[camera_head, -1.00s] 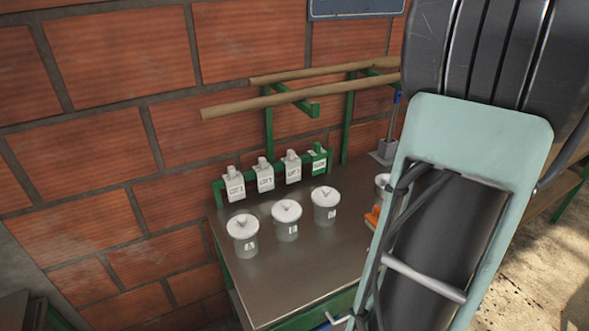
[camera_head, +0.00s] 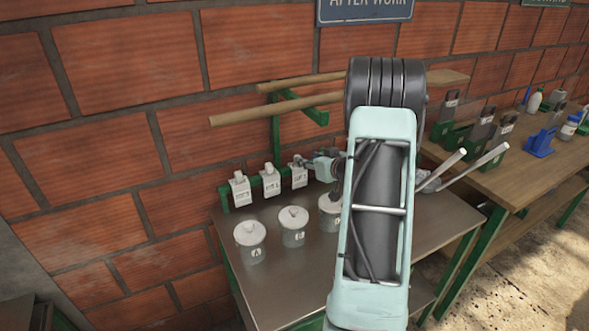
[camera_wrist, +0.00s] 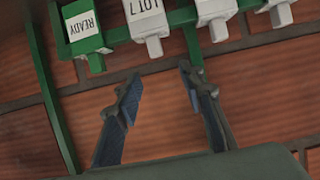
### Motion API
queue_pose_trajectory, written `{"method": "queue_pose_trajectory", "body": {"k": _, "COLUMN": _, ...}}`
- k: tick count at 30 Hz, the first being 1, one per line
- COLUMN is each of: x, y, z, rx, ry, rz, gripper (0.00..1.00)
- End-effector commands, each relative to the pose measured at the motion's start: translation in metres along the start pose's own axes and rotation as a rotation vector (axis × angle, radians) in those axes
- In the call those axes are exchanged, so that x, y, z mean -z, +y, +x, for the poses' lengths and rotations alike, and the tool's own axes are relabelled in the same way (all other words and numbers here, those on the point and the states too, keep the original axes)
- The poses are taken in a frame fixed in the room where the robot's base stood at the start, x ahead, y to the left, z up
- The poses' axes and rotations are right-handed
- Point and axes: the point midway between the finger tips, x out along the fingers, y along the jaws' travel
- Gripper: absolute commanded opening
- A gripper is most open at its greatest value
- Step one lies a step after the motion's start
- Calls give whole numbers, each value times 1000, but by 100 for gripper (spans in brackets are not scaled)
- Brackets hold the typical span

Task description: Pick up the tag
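Three white tags (camera_head: 270,182) stand in a row on a green rail (camera_head: 225,195) at the back of the metal bench. A green tag marked READY (camera_wrist: 82,28) and a white tag marked LOT (camera_wrist: 148,18) show upside down in the wrist view, with more white tags (camera_wrist: 214,12) beside them. In the head view the green tag is hidden behind my arm. My gripper (camera_wrist: 158,80) is open and empty, with its two fingers apart and short of the tags. In the head view my gripper (camera_head: 328,164) is at the right end of the tag row.
Lidded grey pots (camera_head: 293,228) stand on the metal bench (camera_head: 275,285) in front of the tags; my arm partly covers one. Wooden rails (camera_head: 270,107) stick out above. A wooden table (camera_head: 530,165) with bottles and blue and green holders is at the right.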

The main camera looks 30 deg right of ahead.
Motion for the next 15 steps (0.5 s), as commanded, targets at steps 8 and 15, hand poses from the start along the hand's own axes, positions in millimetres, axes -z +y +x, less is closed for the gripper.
{"method": "queue_pose_trajectory", "body": {"k": 8, "x": -1, "y": -1, "z": 41, "rx": 2, "ry": -1, "rz": 0, "gripper": 36}}
{"method": "queue_pose_trajectory", "body": {"k": 15, "x": -1, "y": 0, "z": 55, "rx": 1, "ry": 0, "rz": 0, "gripper": 36}}
